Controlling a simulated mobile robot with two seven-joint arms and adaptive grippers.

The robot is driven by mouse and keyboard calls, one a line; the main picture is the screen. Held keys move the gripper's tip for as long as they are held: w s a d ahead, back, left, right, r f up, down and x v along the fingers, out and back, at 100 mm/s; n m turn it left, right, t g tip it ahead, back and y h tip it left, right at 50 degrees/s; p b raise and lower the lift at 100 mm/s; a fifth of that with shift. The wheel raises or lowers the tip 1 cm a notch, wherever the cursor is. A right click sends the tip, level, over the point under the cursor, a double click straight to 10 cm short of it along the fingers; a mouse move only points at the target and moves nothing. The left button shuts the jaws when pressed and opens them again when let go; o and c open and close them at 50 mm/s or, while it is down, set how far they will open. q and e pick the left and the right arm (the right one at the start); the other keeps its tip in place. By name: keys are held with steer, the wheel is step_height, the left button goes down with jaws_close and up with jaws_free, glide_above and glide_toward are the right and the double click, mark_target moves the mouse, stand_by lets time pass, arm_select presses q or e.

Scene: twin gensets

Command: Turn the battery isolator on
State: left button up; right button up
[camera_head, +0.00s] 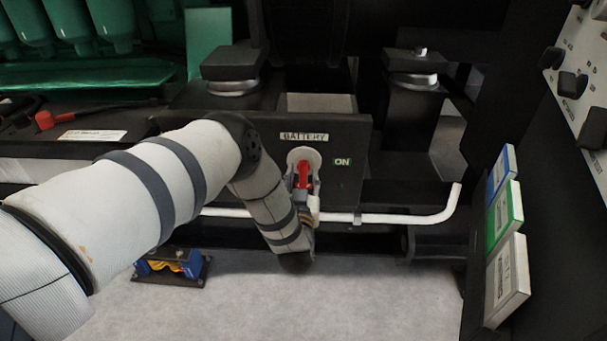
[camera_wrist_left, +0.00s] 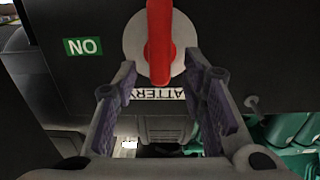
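The battery isolator has a red handle (camera_head: 303,172) on a pale round disc (camera_head: 293,157), on a black panel under a BATTERY label (camera_head: 304,136). The handle stands roughly vertical in the head view. A green ON label (camera_head: 342,161) is to its right. My left gripper (camera_head: 306,186) is at the handle, in front of the panel. In the wrist view, which is upside down, its fingers (camera_wrist_left: 160,68) are apart on either side of the red handle (camera_wrist_left: 160,42), with gaps visible. The top of the handle is cut off there. My right gripper is out of view.
A white pipe (camera_head: 400,218) runs below the panel. Black mounts (camera_head: 232,62) stand above it. Blue, green and white signs (camera_head: 504,221) and a knobbed control panel (camera_head: 585,75) are at the right. A blue device (camera_head: 175,265) lies on the pale floor beneath my left arm.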

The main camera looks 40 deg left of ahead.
arm_select(q)
steer(key=shift+x, duration=1)
jaws_close()
